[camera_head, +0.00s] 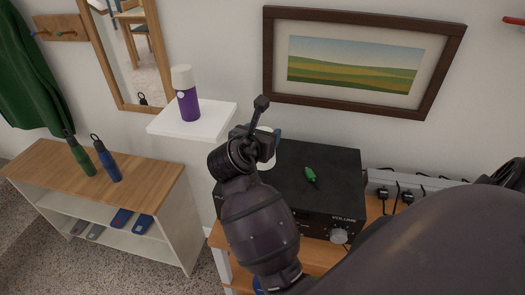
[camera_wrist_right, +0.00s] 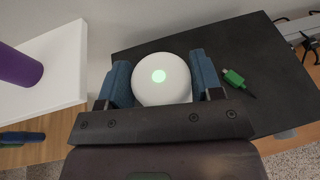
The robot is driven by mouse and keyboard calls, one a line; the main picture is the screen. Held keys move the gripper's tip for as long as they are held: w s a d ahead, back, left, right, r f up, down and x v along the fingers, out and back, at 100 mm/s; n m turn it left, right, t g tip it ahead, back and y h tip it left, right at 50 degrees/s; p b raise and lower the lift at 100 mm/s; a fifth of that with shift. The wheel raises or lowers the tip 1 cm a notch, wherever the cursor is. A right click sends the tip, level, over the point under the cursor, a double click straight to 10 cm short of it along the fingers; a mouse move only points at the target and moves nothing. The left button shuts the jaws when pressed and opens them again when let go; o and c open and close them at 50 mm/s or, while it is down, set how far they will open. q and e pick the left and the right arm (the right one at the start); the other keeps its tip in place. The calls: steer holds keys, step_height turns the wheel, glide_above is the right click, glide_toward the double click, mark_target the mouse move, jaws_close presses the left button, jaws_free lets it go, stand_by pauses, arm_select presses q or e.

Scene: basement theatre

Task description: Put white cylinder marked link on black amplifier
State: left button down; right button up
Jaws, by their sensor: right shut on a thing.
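The white cylinder (camera_wrist_right: 161,82) has a round top with a glowing green disc; no lettering is legible. My right gripper (camera_wrist_right: 161,83) is shut on it, with a blue-padded finger on each side. In the head view the gripper (camera_head: 266,145) is over the back left part of the black amplifier (camera_head: 337,165), and the cylinder is mostly hidden behind my wrist. The amplifier also fills much of the right wrist view (camera_wrist_right: 262,105). I cannot tell whether the cylinder touches the amplifier's top. My left gripper is not in view.
A green plug (camera_head: 310,176) lies on the amplifier, right of the gripper. A white wall shelf (camera_head: 215,118) holding a purple bottle (camera_head: 187,100) is close on the left. A power strip with plugs (camera_head: 390,192) is at right. A framed picture (camera_head: 360,60) hangs behind.

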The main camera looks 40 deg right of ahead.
step_height(320, 180, down, 5)
steer(key=shift+f+b, duration=0.1)
steer(key=shift+b, duration=0.45)
steer(key=o, duration=1.1)
steer(key=shift+f, duration=0.1)
